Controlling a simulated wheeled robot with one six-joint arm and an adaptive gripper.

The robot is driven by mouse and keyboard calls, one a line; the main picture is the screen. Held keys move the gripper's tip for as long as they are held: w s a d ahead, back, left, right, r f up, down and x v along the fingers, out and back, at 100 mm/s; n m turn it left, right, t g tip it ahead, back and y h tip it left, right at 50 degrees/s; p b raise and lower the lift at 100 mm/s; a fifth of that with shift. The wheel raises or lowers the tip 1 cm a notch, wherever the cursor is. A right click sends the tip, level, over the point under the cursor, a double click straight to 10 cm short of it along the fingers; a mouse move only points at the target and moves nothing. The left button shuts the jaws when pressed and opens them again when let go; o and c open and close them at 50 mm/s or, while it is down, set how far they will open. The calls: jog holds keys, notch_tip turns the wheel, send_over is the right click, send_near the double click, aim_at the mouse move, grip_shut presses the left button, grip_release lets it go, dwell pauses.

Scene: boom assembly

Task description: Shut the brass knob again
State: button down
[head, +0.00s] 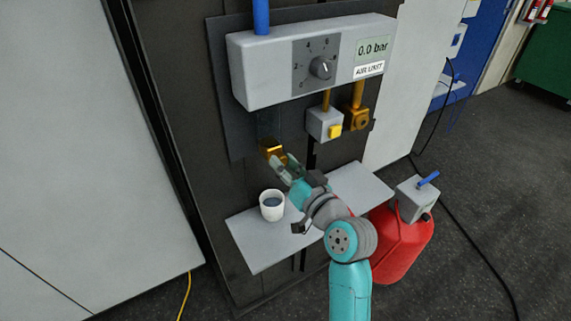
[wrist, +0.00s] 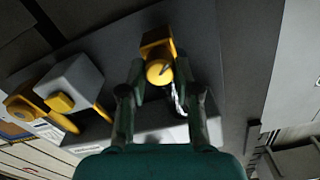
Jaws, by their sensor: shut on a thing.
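The brass knob (head: 271,148) sits low on the dark wall panel, below the grey gauge box. In the wrist view the knob (wrist: 158,72) is a round yellow face with a dark slot, in front of a square brass body (wrist: 155,47). My gripper (head: 281,161) reaches up to it from the lower right and partly hides it in the head view. In the wrist view my gripper's fingers (wrist: 160,86) stand on both sides of the knob, shut on it. A pale twisted streak (wrist: 178,98) shows beside the knob; I cannot tell what it is.
A white cup (head: 272,205) with dark liquid stands on a grey shelf (head: 262,241) below the knob. The gauge box (head: 270,70) above has a dial (head: 320,67) and reads 0.0 bar. A yellow-button box (head: 324,124) and brass fitting (head: 358,120) hang right. A red canister (head: 404,245) stands on the floor.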

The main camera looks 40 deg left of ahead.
jog(key=shift+f+n, duration=0.15)
jog(key=shift+n, duration=0.65)
jog(key=c, duration=0.8)
grip_release()
jog(key=shift+d, duration=0.1)
jog(key=v, duration=1.2)
